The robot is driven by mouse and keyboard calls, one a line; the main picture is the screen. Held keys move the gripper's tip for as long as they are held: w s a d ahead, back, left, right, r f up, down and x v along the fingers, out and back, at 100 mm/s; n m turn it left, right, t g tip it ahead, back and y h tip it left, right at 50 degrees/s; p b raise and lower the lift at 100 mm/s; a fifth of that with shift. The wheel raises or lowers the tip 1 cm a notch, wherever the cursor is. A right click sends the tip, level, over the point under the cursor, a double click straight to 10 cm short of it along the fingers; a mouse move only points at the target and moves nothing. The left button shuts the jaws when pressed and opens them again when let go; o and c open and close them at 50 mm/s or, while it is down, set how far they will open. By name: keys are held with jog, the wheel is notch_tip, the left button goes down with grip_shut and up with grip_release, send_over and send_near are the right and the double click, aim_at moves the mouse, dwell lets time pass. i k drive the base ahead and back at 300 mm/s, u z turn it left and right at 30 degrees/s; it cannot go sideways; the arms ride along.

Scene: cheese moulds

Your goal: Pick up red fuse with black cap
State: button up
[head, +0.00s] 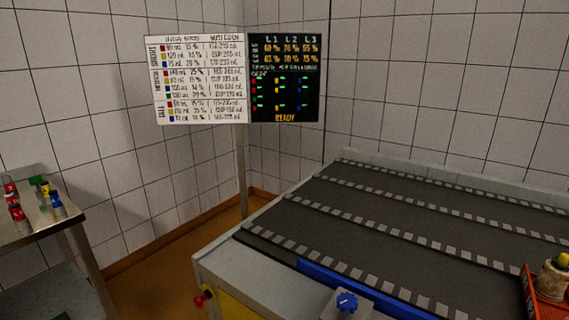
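Several small coloured pieces stand on a steel side table (40,224) at the far left of the head view. Red pieces (17,213) are grouped near the left edge, and one is partly cut off by the frame. A blue piece (56,201) and a yellow and green cluster (43,186) stand to their right. The pieces are too small to tell which red one has a black cap. My gripper is not in view.
A wide machine with dark conveyor lanes (400,232) fills the right. A blue knob (346,301) and red button (201,299) are at its front. A red crate (530,291) stands lower right. A signboard (197,80) is behind. Brown floor (150,285) separates table and machine.

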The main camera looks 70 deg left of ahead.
aim_at(16, 209)
jog(key=u, duration=3.55)
jog(key=k, duration=0.25)
jog(key=u, duration=0.15)
jog(key=i, duration=0.6)
jog(key=u, duration=0.7)
jog(key=i, duration=1.8)
jog(key=z, duration=1.25)
jog(key=i, duration=0.7)
jog(key=z, duration=0.75)
